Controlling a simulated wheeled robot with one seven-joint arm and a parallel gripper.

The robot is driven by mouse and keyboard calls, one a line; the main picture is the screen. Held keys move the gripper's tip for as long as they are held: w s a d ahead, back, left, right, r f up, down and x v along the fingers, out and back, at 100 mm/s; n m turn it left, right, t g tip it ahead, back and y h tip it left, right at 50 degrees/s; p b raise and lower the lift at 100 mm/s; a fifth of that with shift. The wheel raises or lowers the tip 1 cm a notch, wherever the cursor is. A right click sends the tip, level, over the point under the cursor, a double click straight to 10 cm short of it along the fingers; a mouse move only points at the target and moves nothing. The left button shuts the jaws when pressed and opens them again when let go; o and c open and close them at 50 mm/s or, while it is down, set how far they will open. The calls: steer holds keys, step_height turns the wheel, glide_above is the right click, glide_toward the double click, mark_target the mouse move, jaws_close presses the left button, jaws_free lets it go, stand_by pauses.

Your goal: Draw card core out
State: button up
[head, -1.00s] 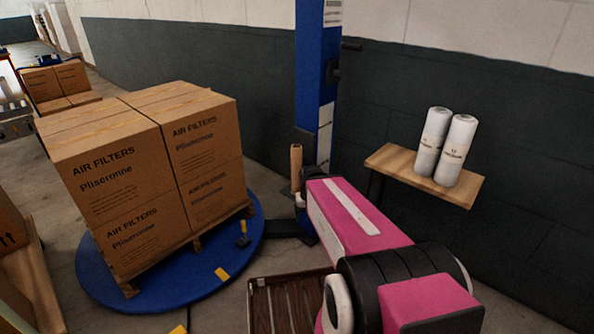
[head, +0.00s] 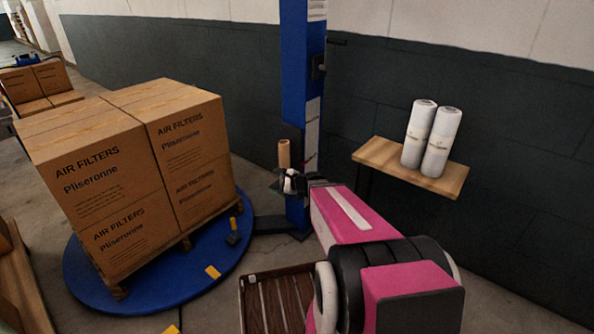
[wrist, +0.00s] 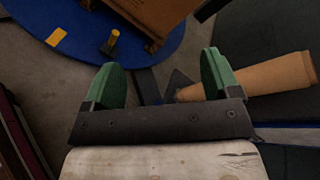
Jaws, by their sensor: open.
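The card core (head: 284,153) is a bare brown cardboard tube standing upright beside the blue post in the head view. My gripper (head: 287,184) is in front of its lower part and hides it there. In the wrist view the core (wrist: 268,77) lies to the right of my gripper (wrist: 163,80), outside the right green finger, which overlaps its near end. Whether that finger touches the core I cannot tell.
The blue post (head: 295,70) stands right behind the core. Stacked filter boxes (head: 110,190) fill a pallet on the blue turntable (head: 90,285) at left. Two white film rolls (head: 437,143) stand on a wooden shelf (head: 382,155) at right. A slatted brown crate (head: 258,287) is below.

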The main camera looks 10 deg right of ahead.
mark_target(284, 143)
steer(key=w+d+m+t+h, duration=0.4)
steer(key=w+d+m+t, duration=0.5)
steer(key=m, duration=0.6)
steer(key=shift+g, duration=0.8)
steer(key=x, duration=0.9)
steer(key=shift+w+d+f, duration=0.1)
steer(key=shift+d+f, duration=0.15)
steer(key=shift+d, duration=0.2)
steer(key=shift+c, duration=0.3)
steer(key=c, duration=1)
steer(key=shift+o, duration=0.2)
steer(key=shift+r, duration=4.3)
